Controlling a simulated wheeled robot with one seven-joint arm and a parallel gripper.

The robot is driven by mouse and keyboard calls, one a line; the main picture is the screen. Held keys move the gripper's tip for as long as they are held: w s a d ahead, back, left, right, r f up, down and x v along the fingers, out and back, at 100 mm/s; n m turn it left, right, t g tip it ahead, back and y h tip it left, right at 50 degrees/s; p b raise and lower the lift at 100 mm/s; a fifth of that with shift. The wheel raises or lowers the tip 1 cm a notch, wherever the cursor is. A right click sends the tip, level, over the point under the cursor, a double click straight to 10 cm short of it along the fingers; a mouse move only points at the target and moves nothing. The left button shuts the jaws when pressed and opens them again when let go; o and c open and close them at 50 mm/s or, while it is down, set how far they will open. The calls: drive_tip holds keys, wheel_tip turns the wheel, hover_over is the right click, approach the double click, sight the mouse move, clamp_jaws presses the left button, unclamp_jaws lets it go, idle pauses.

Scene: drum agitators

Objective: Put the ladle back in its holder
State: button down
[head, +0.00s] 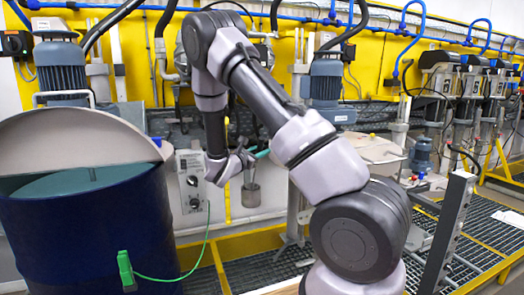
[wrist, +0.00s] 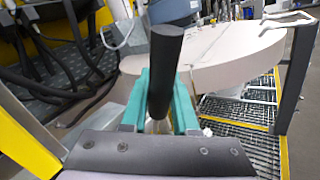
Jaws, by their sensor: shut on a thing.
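My gripper (head: 256,155) is in the middle of the head view, right of the grey control box. In the wrist view its teal fingers (wrist: 158,112) are shut on the ladle's dark handle (wrist: 165,62), whose end sticks up between them. In the head view a small metal cup (head: 251,194) shows just below the gripper, upright; it looks like the ladle's bowl. The ladle's lower part is hidden in the wrist view. I cannot make out the ladle's holder for certain in either view.
A dark blue drum (head: 90,235) with a partly raised pale lid (head: 75,140) stands at left. A green clamp (head: 126,270) on it has a cable to the control box (head: 192,182). Yellow-edged grating (head: 262,272) lies below. A pale round surface (wrist: 215,62) fills the wrist view's middle.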

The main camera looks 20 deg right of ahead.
drive_tip(key=shift+f, duration=1.15)
drive_tip(key=c, duration=0.6)
unclamp_jaws()
